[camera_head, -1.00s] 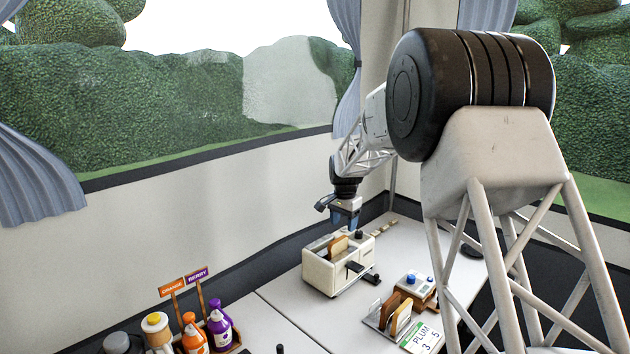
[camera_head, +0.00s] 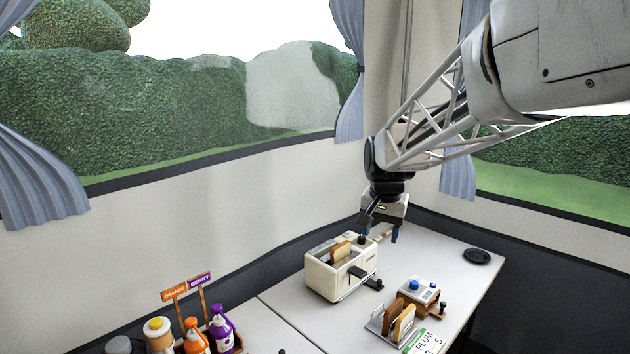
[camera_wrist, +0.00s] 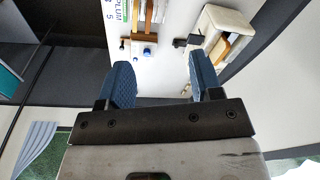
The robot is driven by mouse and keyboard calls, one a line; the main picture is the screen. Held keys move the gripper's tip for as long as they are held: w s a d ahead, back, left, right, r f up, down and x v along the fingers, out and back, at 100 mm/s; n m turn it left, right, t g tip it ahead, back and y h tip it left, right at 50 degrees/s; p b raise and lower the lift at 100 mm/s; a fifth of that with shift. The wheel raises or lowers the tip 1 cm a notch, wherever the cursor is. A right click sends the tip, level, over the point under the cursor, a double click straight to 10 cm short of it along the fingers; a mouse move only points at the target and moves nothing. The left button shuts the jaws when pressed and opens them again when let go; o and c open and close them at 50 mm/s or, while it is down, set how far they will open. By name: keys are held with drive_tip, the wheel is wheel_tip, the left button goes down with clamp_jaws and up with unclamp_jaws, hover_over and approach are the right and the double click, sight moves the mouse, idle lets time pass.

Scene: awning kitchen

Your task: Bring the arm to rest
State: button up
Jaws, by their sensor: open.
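My gripper (camera_head: 380,234) is above the table just behind and to the right of the cream toaster (camera_head: 318,278). In the wrist view its two blue fingers (camera_wrist: 158,88) stand wide apart with nothing between them. The toaster holds a slice of bread (camera_head: 341,250) standing in its slot. The toaster also shows in the wrist view (camera_wrist: 228,22), beyond the right finger. My arm reaches in from the upper right.
A rack (camera_head: 375,328) with bread slices stands in front of the toaster, beside a box with a blue knob (camera_head: 414,286) and a PLUM card (camera_head: 424,342). Purple (camera_head: 222,332) and orange (camera_head: 195,338) bottles stand at lower left. A black disc (camera_head: 477,256) lies at the right. The wall is close behind.

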drive_tip(key=s+d+f+n, duration=0.1)
drive_tip(key=s+n, duration=0.1)
drive_tip(key=s, duration=1.5)
drive_tip(key=s+d+f+n+t, duration=0.1)
drive_tip(key=s+d+f+n, duration=0.1)
drive_tip(key=s, duration=1.5)
drive_tip(key=shift+d+f+n, duration=0.15)
drive_tip(key=shift+f+n, duration=0.05)
drive_tip(key=shift+n, duration=0.1)
